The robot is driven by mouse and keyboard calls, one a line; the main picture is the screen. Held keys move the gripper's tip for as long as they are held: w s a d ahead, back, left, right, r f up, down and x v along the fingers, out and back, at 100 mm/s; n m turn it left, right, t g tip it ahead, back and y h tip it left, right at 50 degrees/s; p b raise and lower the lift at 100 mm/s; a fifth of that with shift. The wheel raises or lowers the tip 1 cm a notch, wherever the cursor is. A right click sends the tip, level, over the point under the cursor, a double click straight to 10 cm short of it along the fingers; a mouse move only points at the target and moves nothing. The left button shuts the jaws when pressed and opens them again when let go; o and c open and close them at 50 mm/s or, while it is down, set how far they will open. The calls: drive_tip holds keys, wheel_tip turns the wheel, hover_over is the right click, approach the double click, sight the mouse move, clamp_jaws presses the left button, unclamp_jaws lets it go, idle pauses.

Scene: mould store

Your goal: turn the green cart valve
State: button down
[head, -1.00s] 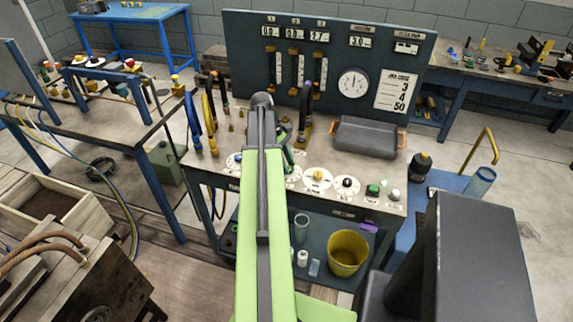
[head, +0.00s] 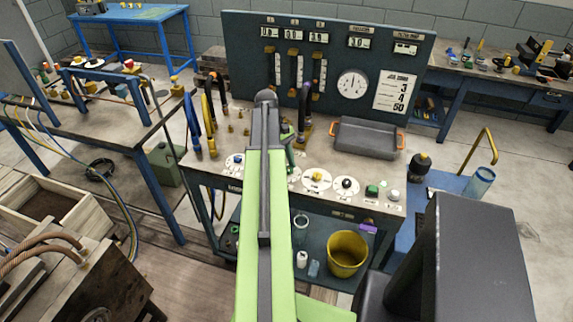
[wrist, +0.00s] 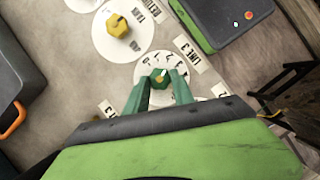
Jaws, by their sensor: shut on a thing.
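The green cart valve (wrist: 158,83) is a small green knob on a white dial with numbers, beside a LINE 3 label, in the wrist view. My gripper (wrist: 159,77) has its two green fingers on either side of the knob, shut on it. In the head view my arm covers most of the gripper and the green knob is hidden. The cart (head: 345,213) stands in front of me with a dark gauge panel (head: 380,60) at its back.
A grey tray (head: 366,138) with orange handles sits on the cart top. A yellow bucket (head: 347,252) is on the lower shelf.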

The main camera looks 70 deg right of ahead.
drive_tip(key=c, duration=1.1)
unclamp_jaws()
drive_tip(key=p+v, duration=1.6)
drive_tip(key=v, duration=0.1)
drive_tip(key=shift+r, duration=0.2)
